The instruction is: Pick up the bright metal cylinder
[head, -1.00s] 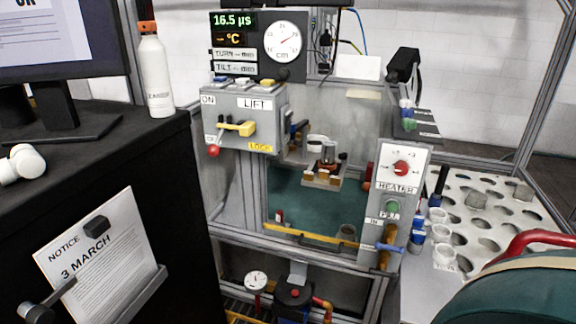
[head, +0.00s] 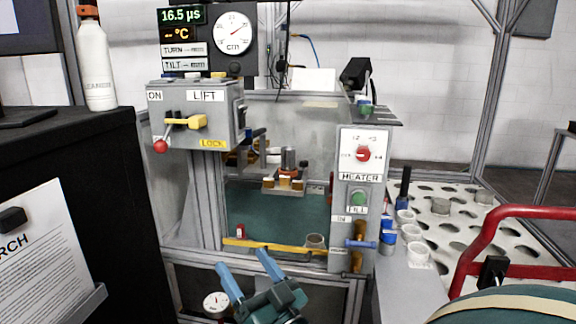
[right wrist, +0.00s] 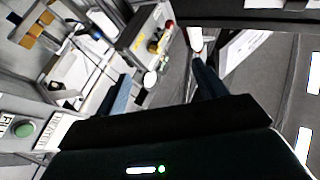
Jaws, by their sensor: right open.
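My right gripper (head: 249,271) is in the lower middle of the head view, its two blue fingers apart and nothing between them. It is in front of and below the yellow front rail of the tank. The right wrist view also shows the open fingers (right wrist: 163,88). Inside the tank area, a dark-grey and reddish cylinder (head: 288,158) stands on a small hanging platform (head: 285,189). A grey cup-like cylinder (head: 315,241) sits low behind the rail. Short grey pieces (head: 440,206) sit on the perforated board. I cannot tell which is the bright metal cylinder. My left gripper is out of view.
The LIFT box (head: 195,112) and HEATER panel (head: 361,190) flank the tank opening. The yellow rail (head: 275,249) crosses its front. A perforated white board (head: 455,225) lies to the right, beside a red tube (head: 490,224). A black cabinet (head: 100,190) stands left.

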